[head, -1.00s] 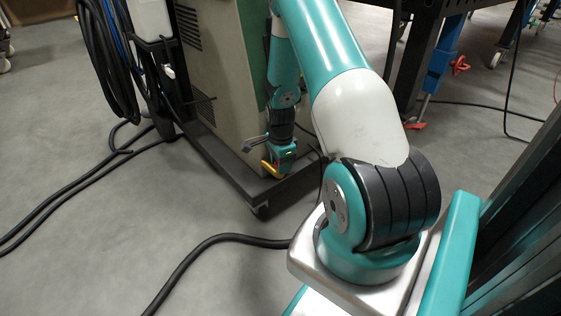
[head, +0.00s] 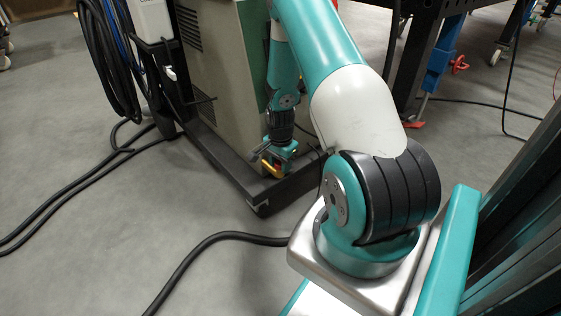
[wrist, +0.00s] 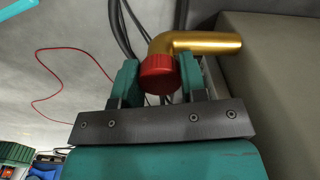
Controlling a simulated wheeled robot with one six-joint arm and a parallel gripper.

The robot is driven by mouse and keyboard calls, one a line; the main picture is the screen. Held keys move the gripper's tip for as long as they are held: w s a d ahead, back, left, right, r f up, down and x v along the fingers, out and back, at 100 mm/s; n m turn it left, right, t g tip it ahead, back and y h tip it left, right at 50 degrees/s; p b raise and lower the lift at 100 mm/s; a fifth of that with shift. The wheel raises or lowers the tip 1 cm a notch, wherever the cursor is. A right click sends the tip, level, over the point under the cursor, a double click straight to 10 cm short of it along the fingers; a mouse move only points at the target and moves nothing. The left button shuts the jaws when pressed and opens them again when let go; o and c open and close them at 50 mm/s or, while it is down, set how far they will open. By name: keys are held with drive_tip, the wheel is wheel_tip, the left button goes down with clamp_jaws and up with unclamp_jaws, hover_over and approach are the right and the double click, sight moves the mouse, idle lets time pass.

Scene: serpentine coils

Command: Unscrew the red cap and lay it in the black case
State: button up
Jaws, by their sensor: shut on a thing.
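The red cap (wrist: 159,76) sits between the two teal fingers of my gripper (wrist: 158,82) in the wrist view, and the fingers are shut on it. A brass elbow pipe (wrist: 205,42) bends down right behind the cap. The cap looks to be at the pipe's end, but I cannot tell how far it is screwed on. In the head view my gripper (head: 273,163) is low beside the machine cabinet, with the yellowish pipe (head: 273,169) at its tip. The cap is too small to tell there. I cannot make out the black case.
The grey cabinet (head: 224,75) stands on a dark wheeled frame (head: 236,178) beside my gripper. Black hoses (head: 205,243) lie across the floor. Coiled hoses (head: 108,65) hang at the left. A dark workbench (head: 415,50) stands at the right. Open floor lies at the front left.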

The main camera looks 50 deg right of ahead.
drive_tip(key=shift+n, duration=0.9)
drive_tip(key=shift+r+n+p, duration=0.1)
drive_tip(key=shift+n+p, duration=0.65)
drive_tip(key=shift+n, duration=0.85)
drive_tip(key=shift+n+p, duration=0.55)
drive_tip(key=shift+n, duration=1.05)
drive_tip(key=shift+p, duration=0.35)
